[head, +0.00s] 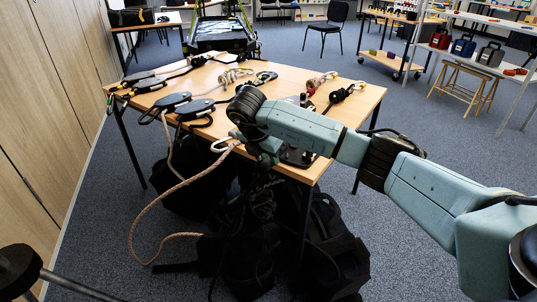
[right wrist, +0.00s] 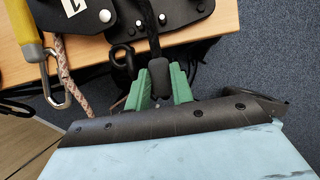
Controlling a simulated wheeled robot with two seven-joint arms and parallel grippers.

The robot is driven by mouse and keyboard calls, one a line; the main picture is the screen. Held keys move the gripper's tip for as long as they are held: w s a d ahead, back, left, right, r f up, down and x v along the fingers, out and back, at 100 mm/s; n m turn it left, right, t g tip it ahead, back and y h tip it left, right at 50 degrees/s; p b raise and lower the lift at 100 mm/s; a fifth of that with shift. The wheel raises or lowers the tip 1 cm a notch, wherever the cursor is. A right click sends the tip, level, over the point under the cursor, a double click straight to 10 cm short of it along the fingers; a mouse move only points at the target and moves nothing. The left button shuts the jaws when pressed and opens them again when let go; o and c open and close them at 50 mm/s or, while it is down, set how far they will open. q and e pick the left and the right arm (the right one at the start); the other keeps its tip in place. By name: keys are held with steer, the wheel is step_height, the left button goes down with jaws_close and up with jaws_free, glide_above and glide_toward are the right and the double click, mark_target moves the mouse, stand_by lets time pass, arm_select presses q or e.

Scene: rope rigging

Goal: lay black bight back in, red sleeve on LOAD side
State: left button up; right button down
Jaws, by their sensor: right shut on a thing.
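In the right wrist view, the green fingers of my right gripper (right wrist: 158,92) are closed on a dark, thick piece (right wrist: 159,72) of black rope. The black rope (right wrist: 151,28) runs up from it, between black device plates (right wrist: 185,15) at the table edge. In the head view my right gripper (head: 268,150) is at the front edge of the wooden table (head: 225,135), and my arm hides much of what it holds. I cannot make out a red sleeve or a LOAD mark. My left gripper is not in view.
Pulleys (head: 172,101) and black devices lie on the table's left half, with knotted ropes behind. A pale rope (head: 150,210) hangs off the front in a loop. Black bags (head: 330,250) lie below. In the wrist view a carabiner (right wrist: 57,90) hangs beside a speckled rope (right wrist: 75,80).

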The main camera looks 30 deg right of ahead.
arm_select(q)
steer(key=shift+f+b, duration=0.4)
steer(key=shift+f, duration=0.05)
arm_select(e)
steer(key=shift+f, duration=0.7)
steer(key=c, duration=1.1)
jaws_free()
steer(key=shift+c, duration=0.2)
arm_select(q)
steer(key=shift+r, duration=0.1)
arm_select(e)
steer(key=shift+a+r, duration=0.1)
steer(key=shift+r, duration=0.2)
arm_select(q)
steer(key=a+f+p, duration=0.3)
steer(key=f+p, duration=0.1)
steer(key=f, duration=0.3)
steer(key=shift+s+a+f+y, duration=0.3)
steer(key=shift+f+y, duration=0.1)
arm_select(e)
steer(key=v, duration=1.3)
steer(key=shift+f, duration=0.1)
